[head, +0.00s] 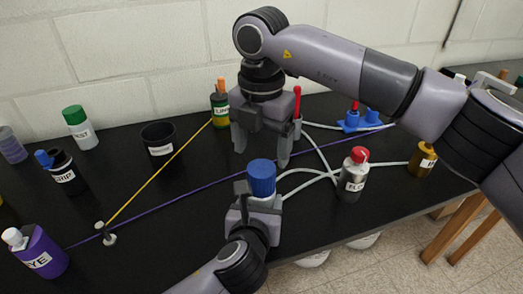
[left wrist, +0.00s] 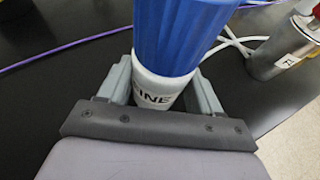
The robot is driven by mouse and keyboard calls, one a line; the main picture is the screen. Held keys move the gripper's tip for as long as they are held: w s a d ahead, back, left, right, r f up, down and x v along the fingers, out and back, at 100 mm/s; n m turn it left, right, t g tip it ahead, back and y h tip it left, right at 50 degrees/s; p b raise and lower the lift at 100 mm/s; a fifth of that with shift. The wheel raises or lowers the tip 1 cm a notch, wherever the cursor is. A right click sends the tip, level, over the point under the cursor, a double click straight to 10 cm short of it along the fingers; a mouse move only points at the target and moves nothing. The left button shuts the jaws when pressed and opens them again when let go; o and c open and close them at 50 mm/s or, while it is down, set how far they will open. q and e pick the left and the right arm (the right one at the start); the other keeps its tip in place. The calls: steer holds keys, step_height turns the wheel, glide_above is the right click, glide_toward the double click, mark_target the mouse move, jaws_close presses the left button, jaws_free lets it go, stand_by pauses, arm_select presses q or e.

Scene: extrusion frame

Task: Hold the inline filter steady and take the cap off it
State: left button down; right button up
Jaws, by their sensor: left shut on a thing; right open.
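The inline filter is a white cylinder (head: 264,202) with a ribbed blue cap (head: 261,178) on top. In the left wrist view its white body (left wrist: 155,88) shows a label ending in "INE", and the blue cap (left wrist: 178,35) sits on it. My left gripper (head: 258,203) is shut on the white body, below the cap; its fingers flank the body in the left wrist view (left wrist: 160,92). My right gripper (head: 261,148) is open and empty, pointing down, just above the cap in the head view. Its exact distance from the cap cannot be told.
A grey bottle with red cap (head: 354,176) stands right of the filter, near pale tubes (head: 318,148). A green-and-black bottle (head: 220,112) is close to my right gripper's left side. Yellow (head: 160,180) and purple (head: 165,208) cords cross the black table. A black cup (head: 158,142) stands left.

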mark_target(261, 168)
steer(key=n, duration=1)
steer(key=shift+n, duration=0.3)
steer(key=n, duration=0.3)
steer(key=shift+f, duration=4)
steer(key=c, duration=1.1)
steer(key=shift+o, duration=0.2)
steer(key=shift+n, duration=0.9)
steer(key=shift+r, duration=0.25)
